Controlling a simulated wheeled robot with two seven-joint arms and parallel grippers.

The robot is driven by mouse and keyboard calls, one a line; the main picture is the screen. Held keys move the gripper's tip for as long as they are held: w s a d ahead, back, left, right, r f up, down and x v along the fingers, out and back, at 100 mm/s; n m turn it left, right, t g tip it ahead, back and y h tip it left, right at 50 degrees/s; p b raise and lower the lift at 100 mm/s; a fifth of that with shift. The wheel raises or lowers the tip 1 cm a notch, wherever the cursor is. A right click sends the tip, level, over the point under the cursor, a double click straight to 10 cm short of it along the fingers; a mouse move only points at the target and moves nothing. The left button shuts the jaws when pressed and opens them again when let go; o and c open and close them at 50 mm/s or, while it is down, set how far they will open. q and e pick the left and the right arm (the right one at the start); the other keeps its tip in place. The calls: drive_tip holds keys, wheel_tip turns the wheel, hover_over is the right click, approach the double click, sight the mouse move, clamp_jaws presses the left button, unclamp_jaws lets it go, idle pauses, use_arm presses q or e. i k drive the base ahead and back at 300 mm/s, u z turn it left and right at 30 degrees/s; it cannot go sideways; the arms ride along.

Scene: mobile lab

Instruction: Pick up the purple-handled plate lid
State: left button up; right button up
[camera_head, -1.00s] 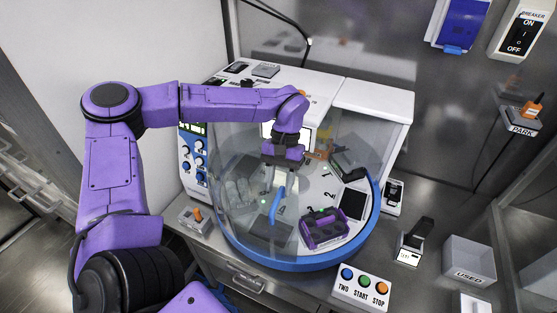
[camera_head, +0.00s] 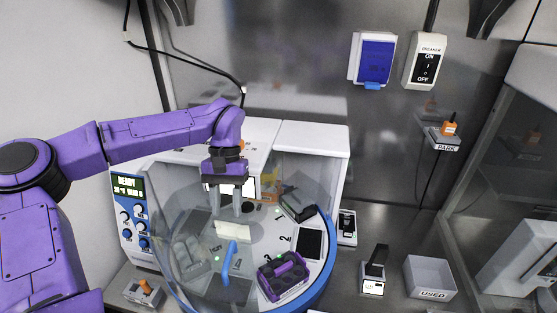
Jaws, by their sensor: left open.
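The purple-handled plate lid looks to be the purple piece with a raised handle (camera_head: 283,276) on the round turntable, at its lower right beside the numbered marks. My left gripper (camera_head: 231,208) points down over the middle of the turntable, above and left of the purple piece and apart from it. Its two pale fingers are apart, with nothing seen between them. A clear curved cover with a blue handle (camera_head: 231,262) blurs part of this area. My right gripper does not show.
The white machine (camera_head: 312,135) stands behind the turntable, its blue rim (camera_head: 318,291) in front. A black pad (camera_head: 310,244) and a dark block (camera_head: 298,206) lie on it. A grey USED bin (camera_head: 430,278) and a black-handled switch (camera_head: 374,268) stand right on the counter.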

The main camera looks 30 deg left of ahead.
sight(284, 272)
drive_tip(key=k, duration=1)
